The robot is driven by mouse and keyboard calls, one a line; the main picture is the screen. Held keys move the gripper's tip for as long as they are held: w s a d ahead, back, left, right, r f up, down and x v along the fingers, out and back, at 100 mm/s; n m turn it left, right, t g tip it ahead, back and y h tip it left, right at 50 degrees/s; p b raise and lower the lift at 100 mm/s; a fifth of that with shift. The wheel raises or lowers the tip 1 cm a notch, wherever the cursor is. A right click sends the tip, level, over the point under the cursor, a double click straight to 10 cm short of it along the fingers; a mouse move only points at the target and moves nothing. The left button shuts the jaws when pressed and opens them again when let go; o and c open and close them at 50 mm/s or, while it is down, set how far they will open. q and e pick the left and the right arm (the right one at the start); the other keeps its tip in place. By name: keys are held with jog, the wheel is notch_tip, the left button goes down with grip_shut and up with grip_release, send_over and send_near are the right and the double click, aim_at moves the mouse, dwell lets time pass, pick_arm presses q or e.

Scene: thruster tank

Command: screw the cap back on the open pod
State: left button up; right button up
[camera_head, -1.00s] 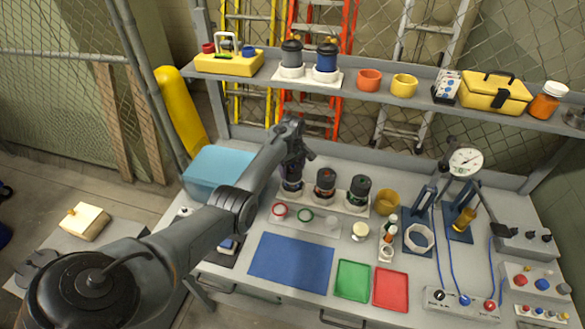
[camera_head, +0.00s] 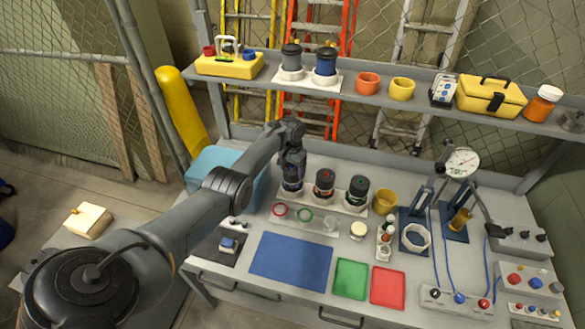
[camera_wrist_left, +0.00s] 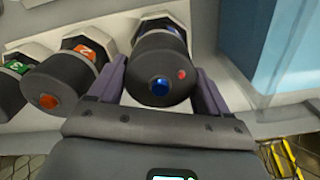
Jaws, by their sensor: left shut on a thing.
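Three pods stand in a row in a white rack (camera_head: 340,203) at the back of the bench. The middle pod (camera_head: 324,183) has a dark cap with a red dot, and the right pod (camera_head: 357,190) has one with a green dot. The left pod (camera_head: 292,184) is partly hidden under my left gripper (camera_head: 293,168). In the left wrist view, my left gripper (camera_wrist_left: 160,88) is shut on a dark cap (camera_wrist_left: 158,72) with a blue centre and a small red dot. The cap sits over the left pod, in line with it; I cannot tell how tightly it is seated.
A blue mat (camera_head: 291,260), a green tray (camera_head: 351,279) and a red tray (camera_head: 388,287) lie in front. A clear strip with rings (camera_head: 304,215) lies before the rack. A light-blue bin (camera_head: 212,167) is to the left, a yellow cup (camera_head: 386,201) to the right.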

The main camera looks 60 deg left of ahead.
pick_arm(q)
jog(key=m, duration=0.3)
jog(key=o, duration=0.9)
